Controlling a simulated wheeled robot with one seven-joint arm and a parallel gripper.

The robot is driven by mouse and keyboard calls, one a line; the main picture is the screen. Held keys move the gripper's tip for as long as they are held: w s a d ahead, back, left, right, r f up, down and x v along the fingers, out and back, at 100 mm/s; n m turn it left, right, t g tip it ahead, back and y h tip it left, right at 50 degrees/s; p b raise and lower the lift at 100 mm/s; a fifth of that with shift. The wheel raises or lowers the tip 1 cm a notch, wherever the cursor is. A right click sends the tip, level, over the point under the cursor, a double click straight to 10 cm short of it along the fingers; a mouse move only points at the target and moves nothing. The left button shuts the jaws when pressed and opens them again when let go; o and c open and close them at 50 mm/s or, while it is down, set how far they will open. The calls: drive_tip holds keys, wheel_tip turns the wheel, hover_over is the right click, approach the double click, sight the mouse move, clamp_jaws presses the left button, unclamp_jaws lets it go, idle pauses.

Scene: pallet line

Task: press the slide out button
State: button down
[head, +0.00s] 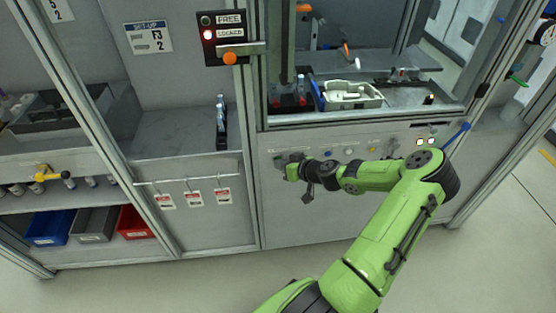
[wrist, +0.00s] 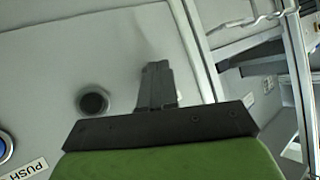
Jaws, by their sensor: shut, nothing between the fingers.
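The control panel (head: 290,225) is the grey front below the machine window. My gripper (head: 281,161) is at the upper left part of this panel, with its fingers toward it. In the wrist view the fingers (wrist: 156,70) are shut and empty, close to the grey panel face; I cannot tell whether they touch it. A round black button (wrist: 93,103) is left of the fingers. I cannot read which one is the slide out button.
Further along the panel are a blue button (head: 328,153), a yellow one (head: 371,149) and two lit white squares (head: 426,141). Above is a window with a pale green tray (head: 350,101). A FREE/LOCKED box (head: 222,37) shows a red light. Hanging tags (head: 194,198) are at left.

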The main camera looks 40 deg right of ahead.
idle(0.4)
drive_tip(key=shift+s+a+b, duration=0.3)
drive_tip(key=shift+s+a, duration=0.15)
drive_tip(key=shift+s, duration=0.15)
drive_tip(key=shift+s+a+b, duration=0.4)
drive_tip(key=shift+s+a, duration=0.3)
drive_tip(key=shift+s, duration=0.35)
drive_tip(key=shift+s+a+b, duration=0.35)
drive_tip(key=shift+s+a, duration=0.35)
drive_tip(key=shift+s, duration=0.35)
